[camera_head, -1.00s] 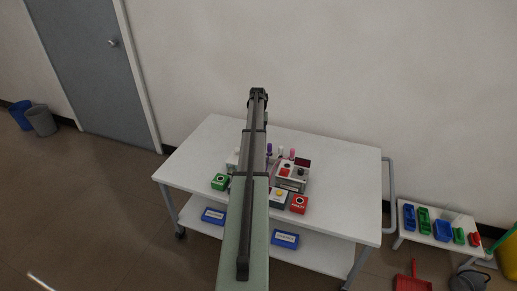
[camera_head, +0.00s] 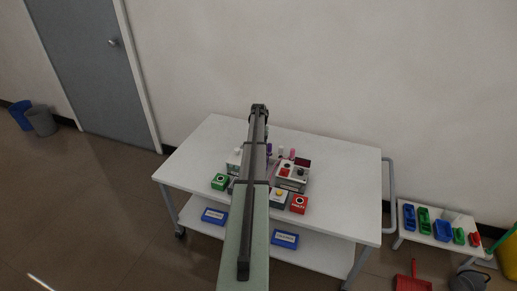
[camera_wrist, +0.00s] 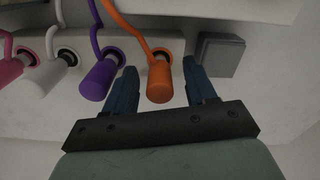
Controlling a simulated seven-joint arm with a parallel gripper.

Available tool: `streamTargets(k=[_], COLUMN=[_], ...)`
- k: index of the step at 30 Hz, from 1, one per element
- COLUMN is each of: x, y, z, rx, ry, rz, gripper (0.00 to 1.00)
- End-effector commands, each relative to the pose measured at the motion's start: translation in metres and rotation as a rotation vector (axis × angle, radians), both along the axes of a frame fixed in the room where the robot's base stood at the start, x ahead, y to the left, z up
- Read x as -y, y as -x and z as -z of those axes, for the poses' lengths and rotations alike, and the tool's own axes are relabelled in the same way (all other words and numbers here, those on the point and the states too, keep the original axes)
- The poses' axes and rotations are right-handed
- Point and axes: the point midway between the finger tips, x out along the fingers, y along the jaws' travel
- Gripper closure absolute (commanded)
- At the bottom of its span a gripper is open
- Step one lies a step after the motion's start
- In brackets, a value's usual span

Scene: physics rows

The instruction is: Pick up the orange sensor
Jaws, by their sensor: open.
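The orange sensor (camera_wrist: 159,82) is a cylinder with an orange cable, in the wrist view. It stands in a row with a purple sensor (camera_wrist: 99,80), a white one (camera_wrist: 50,78) and a pink one (camera_wrist: 10,70) to its left. My gripper (camera_wrist: 163,85) is open, with its two blue fingers on either side of the orange sensor. The left finger lies between the purple and orange sensors. I cannot tell whether either finger touches. In the head view my arm hides the orange sensor; my gripper end (camera_head: 259,108) shows above the cart.
A grey square block (camera_wrist: 221,54) is just right of the right finger. The white cart (camera_head: 340,190) carries a green button box (camera_head: 219,182), a red one (camera_head: 299,204) and a control box (camera_head: 292,175). Its right side is clear. A low bench with bins (camera_head: 443,231) stands at right.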

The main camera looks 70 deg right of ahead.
Motion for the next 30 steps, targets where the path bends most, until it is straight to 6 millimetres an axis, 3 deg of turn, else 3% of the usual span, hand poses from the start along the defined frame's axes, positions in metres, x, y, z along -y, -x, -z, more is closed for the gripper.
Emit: streamTargets(k=[2, 19, 30], x=[-0.0001, -0.0001, 0.0001], y=[-0.0001, -0.0001, -0.0001], z=[-0.0002, -0.0006, -0.0077], rx=[0.000, 0.000, 0.000], ry=[0.000, 0.000, 0.001], rz=[0.000, 0.000, 0.000], gripper=[0.46, 1.00, 1.00])
